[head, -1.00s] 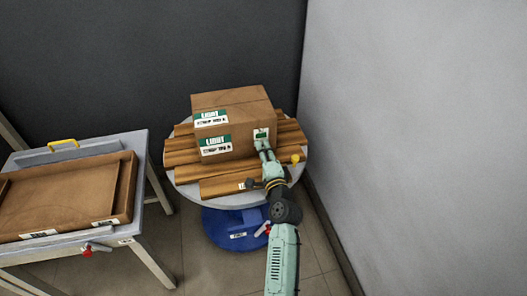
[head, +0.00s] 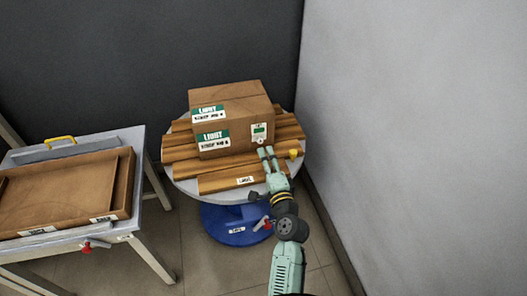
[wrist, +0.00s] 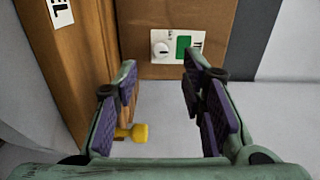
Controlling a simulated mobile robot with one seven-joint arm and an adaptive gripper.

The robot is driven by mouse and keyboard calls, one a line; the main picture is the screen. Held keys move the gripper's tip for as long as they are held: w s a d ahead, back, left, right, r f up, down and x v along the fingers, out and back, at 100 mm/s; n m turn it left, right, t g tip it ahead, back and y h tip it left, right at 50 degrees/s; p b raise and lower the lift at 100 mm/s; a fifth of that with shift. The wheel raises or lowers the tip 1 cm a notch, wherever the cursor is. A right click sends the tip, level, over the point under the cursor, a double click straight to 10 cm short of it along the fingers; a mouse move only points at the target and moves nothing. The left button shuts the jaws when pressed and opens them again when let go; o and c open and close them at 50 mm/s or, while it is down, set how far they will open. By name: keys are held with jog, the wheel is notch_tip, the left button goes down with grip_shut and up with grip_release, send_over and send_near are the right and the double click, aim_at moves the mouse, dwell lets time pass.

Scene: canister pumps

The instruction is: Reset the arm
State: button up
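My gripper (head: 267,153) is in front of the right part of the cardboard box's near face in the head view. In the wrist view my gripper (wrist: 160,90) has its two purple-padded fingers spread apart with nothing between them. The cardboard box (head: 240,115) sits on wooden slats on a round table. A small white panel (head: 259,132) with a green patch is on the box's near face. The wrist view shows the panel (wrist: 178,46) with a round white knob and the green patch just beyond the fingertips.
The round grey table (head: 205,189) stands on a blue base (head: 235,228) in the corner. A yellow knob (head: 294,154) is at its right edge, close to my arm. A side table at left holds a shallow cardboard tray (head: 127,190). A grey wall (head: 420,130) rises at right.

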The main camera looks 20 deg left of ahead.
jog(key=shift+s+d, duration=0.35)
jog(key=shift+s, duration=0.1)
